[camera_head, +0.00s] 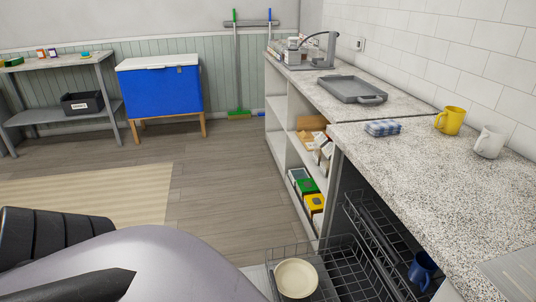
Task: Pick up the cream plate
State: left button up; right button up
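The cream plate (296,278) is a round, pale dish at the bottom centre of the head view. It sits face up in a dark wire rack (340,283) low under the right-hand counter, near the rack's left side. Its lower edge is close to the picture's bottom edge. Nothing of mine touches the plate. Large lilac-grey and black parts of my own body fill the lower left, left of the plate. No fingertips of either gripper show.
The speckled counter (440,180) overhangs the rack's right side. It holds a yellow mug (449,121), a white mug (490,142), a folded checked cloth (382,128) and a grey tray (352,88). A blue mug (422,269) is in the rack. Open floor (215,200) lies left of the shelves.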

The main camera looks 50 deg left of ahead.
aim_at(296, 277)
jog(key=u, duration=1.35)
jog(key=z, duration=1.85)
jog(key=u, duration=1.85)
